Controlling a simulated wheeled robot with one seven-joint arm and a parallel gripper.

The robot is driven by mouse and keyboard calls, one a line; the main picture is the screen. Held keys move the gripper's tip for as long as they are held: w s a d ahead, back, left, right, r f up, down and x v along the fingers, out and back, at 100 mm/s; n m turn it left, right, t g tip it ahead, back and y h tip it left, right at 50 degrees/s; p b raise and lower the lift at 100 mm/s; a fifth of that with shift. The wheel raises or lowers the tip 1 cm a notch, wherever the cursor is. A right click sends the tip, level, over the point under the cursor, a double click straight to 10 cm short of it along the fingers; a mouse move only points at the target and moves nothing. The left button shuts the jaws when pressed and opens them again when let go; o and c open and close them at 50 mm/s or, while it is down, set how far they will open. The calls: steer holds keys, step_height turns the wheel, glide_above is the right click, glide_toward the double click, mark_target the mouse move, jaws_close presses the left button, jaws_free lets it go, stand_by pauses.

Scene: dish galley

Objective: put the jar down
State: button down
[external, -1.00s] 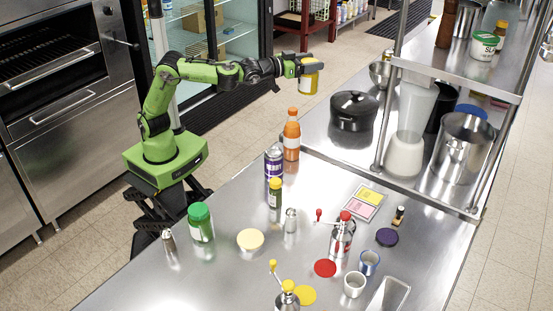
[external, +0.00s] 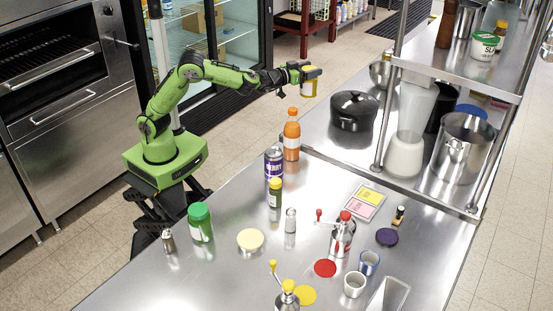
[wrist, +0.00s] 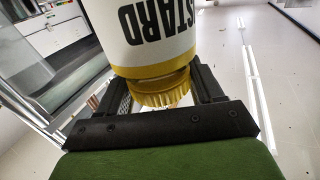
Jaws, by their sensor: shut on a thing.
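The mustard jar (external: 310,88) has a yellow lid and a white label with yellow bands. In the external view it hangs in the air at the end of my arm, to the left of the shelf and beyond the orange bottle. My gripper (external: 306,73) is shut on it. In the wrist view the jar (wrist: 155,30) fills the upper middle, with part of the dark lettering showing. Its ribbed yellow lid lies between the dark fingers, toward the palm. The jar's far end is cut off by the wrist frame.
The counter's front-left area is clear.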

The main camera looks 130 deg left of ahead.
mark_target(309, 86)
step_height(309, 86, down, 7)
steer(key=shift+r, duration=0.1)
step_height(309, 86, down, 10)
steer(key=b, duration=0.2)
steer(key=shift+b, duration=0.55)
steer(key=shift+c, duration=0.8)
jaws_free()
steer(key=b+v, duration=0.2)
steer(key=v, duration=1)
